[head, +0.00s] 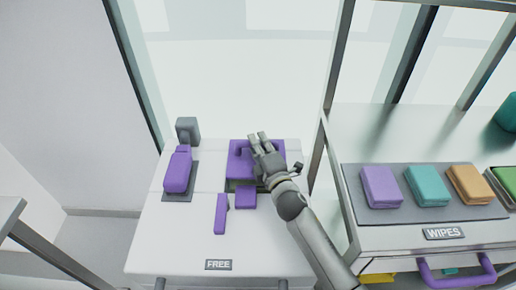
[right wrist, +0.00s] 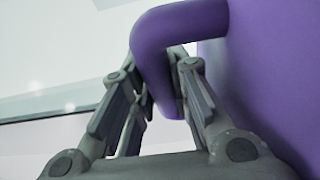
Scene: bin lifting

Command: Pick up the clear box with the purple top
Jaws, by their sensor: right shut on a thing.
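The box's purple top (head: 274,146) is at the back of the white table, and a purple handle (head: 240,158) stands up from it. My right gripper (head: 258,140) is over this top and covers part of it. In the right wrist view the fingers of my right gripper (right wrist: 155,95) are closed around the purple handle (right wrist: 170,35), beside a large purple surface (right wrist: 275,80). The box's clear body is mostly hidden under the top and my arm. I cannot tell whether the box is off the table. My left gripper is not in view.
A purple block (head: 245,198) and a narrow purple piece (head: 220,214) lie in front. A purple item (head: 178,170) and a grey device (head: 187,130) are at the left. A metal shelf (head: 400,130) with several coloured wipes packs stands close at the right.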

